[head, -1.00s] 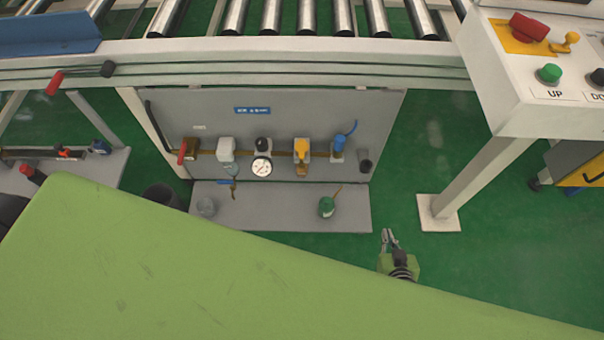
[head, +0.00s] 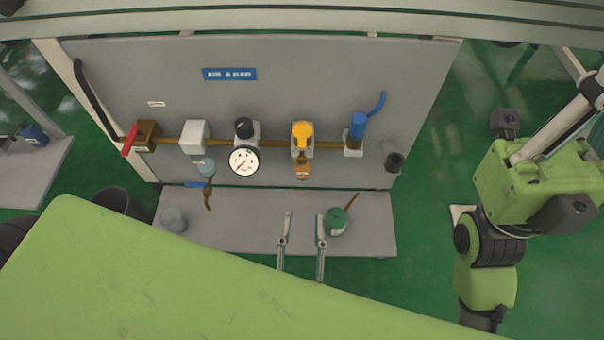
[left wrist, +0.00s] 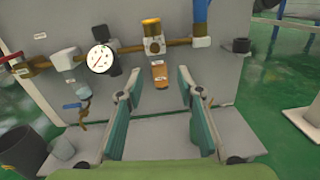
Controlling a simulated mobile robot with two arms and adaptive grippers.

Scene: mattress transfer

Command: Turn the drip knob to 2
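The drip knob appears to be the yellow knob (head: 302,130) above an amber bowl (head: 302,170) on the brass pipe of the grey panel. It also shows in the left wrist view (left wrist: 151,27). Its markings and setting are too small to read. My left gripper (head: 302,216) is open and empty, fingers pointing toward the panel, in front of and below the knob. In the left wrist view its two fingers (left wrist: 157,88) stand wide apart, with the amber bowl beyond the gap. My right arm is at the right; its gripper is only partly visible (head: 592,90).
A green oil can (head: 335,222) stands on the grey shelf (head: 255,225) beside my left fingers. A rail runs above the panel.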

